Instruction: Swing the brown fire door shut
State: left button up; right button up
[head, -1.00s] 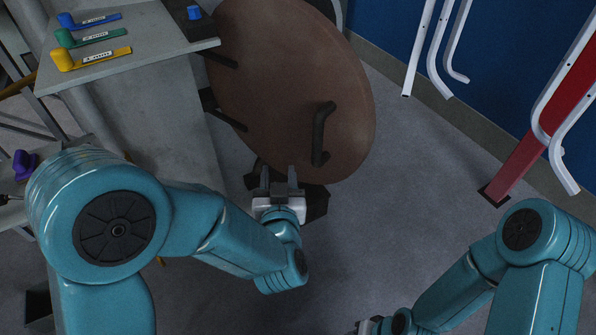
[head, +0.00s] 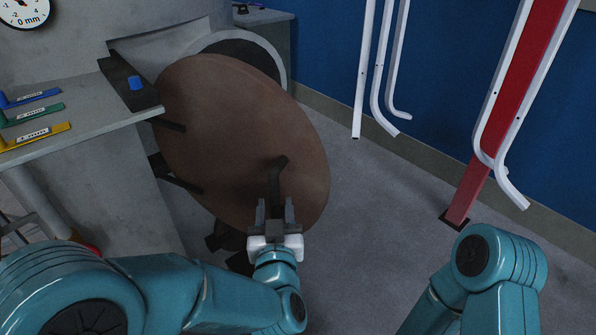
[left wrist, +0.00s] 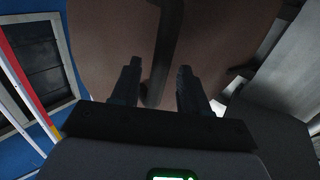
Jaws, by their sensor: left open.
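The brown fire door (head: 230,120) is a large round panel standing open at an angle, with dark hinge arms on its left side. Its dark bar handle (head: 276,175) is on the lower right of the face. My left gripper (head: 275,212) is open at the handle's lower end, and the handle shows between its fingers in the head view. In the left wrist view the handle (left wrist: 162,55) runs down between the two open fingers (left wrist: 155,85), with the brown door (left wrist: 220,40) behind. I cannot tell whether the fingers touch it. The right gripper is out of view.
A round pale-rimmed opening (head: 282,72) is behind the door. A red post (head: 490,150) with white bent tubes stands right. The grey floor between is clear.

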pick_arm(q)
jog(key=shift+w+r+p, duration=0.15)
jog(key=shift+w+p, duration=0.15)
jog(key=shift+w, duration=0.75)
jog(key=shift+c, duration=1.2)
jog(key=shift+s, duration=0.1)
grip_shut()
jog(key=w+d, duration=0.2)
jog(key=w, duration=0.1)
jog(key=w+d, duration=0.1)
jog(key=w, duration=0.2)
jog(key=w+d, duration=0.2)
jog(key=w, duration=0.1)
jog(key=shift+w+d+f, duration=0.2)
jog(key=shift+d, duration=0.15)
jog(key=shift+o, duration=2)
grip_release()
jog(key=shift+s, duration=0.1)
